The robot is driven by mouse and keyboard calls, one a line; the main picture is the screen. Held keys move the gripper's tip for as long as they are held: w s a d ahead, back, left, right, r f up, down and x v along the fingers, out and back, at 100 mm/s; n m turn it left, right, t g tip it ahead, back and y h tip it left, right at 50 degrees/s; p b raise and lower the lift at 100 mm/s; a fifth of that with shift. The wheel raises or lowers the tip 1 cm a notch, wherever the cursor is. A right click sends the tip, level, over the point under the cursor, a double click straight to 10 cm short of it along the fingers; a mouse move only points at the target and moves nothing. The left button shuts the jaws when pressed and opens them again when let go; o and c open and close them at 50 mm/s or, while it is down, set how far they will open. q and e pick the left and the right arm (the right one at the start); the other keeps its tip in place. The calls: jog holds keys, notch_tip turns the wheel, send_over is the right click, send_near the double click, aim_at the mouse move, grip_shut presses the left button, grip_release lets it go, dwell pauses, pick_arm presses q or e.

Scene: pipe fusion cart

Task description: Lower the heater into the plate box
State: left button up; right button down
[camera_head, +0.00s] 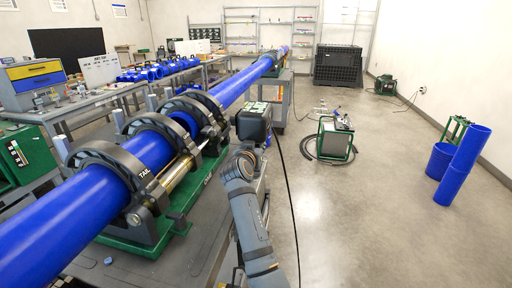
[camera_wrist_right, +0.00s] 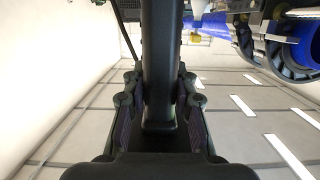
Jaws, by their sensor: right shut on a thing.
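My right gripper (camera_wrist_right: 160,110) is shut on a dark upright bar (camera_wrist_right: 160,65), which looks like the heater's handle. In the head view a black box-shaped body with a pale label on top (camera_head: 254,121), apparently the heater, sits just beyond my right arm, right of the pipe clamps. My right forearm and wrist hide the right gripper's fingers there. The heater's plate cannot be made out. The plate box cannot be clearly told apart in either view, so how the heater stands relative to it cannot be seen. My left gripper is not in view.
A long blue pipe (camera_head: 85,215) runs through the dark ring clamps (camera_head: 190,112) on a green-framed cart. A black cable (camera_head: 287,190) trails right of my arm. A green-framed unit (camera_head: 335,138) stands on the floor. Blue pipe pieces (camera_head: 465,160) stand at right. The floor between is clear.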

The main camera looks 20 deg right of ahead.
jog(key=shift+d+r, duration=0.1)
jog(key=shift+r, duration=0.65)
jog(key=shift+f+b, duration=2.25)
jog(key=shift+f, duration=0.5)
jog(key=shift+s+f+b, duration=0.1)
jog(key=shift+f+b, duration=0.2)
jog(key=c, duration=1.4)
grip_release()
jog(key=shift+c, duration=0.2)
jog(key=o, duration=0.4)
jog(key=shift+s+a, duration=0.2)
jog(key=shift+s, duration=0.15)
jog(key=shift+o, duration=0.9)
notch_tip(320, 180, down, 2)
jog(key=shift+w, duration=0.15)
jog(key=o, duration=0.9)
jog(key=shift+r, duration=0.4)
jog(key=shift+c, duration=0.2)
